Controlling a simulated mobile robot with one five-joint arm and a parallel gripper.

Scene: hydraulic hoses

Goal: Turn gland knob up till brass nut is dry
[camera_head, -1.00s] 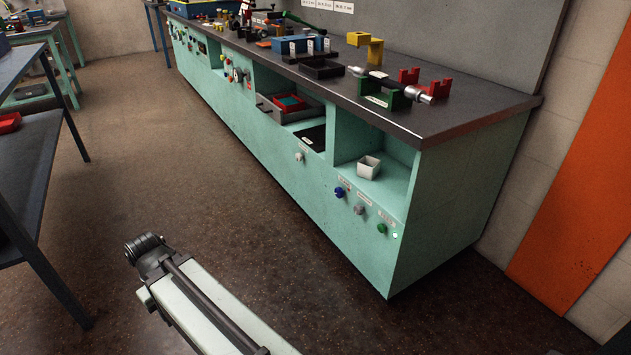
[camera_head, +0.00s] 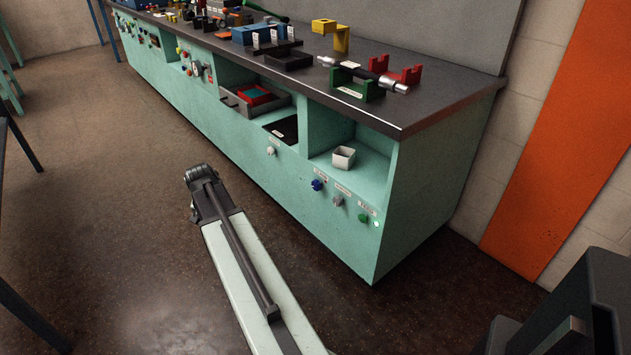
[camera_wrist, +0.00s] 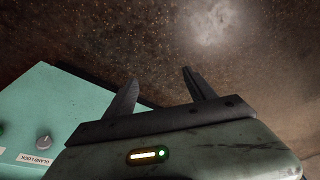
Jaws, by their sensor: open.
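My gripper (camera_wrist: 160,88) is open and empty in the wrist view, with dark floor beyond its fingers. A grey knob (camera_wrist: 43,142) beside a label reading GLAND LOCK is at the lower left there, on the teal panel, apart from the fingers. In the head view, a blue knob (camera_head: 317,185), a grey knob (camera_head: 338,202) and a green knob (camera_head: 363,217) sit in a row on the bench front under labels too small to read. A black hose with silver ends (camera_head: 378,74) lies across the cradles on the bench. I cannot make out a brass nut or any wetness.
A small lit lamp (camera_head: 376,224) is right of the green knob. The green cradle (camera_head: 357,88) and red cradle (camera_head: 405,74) sit on the dark benchtop (camera_head: 440,95). The floor (camera_head: 130,240) before the bench is clear.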

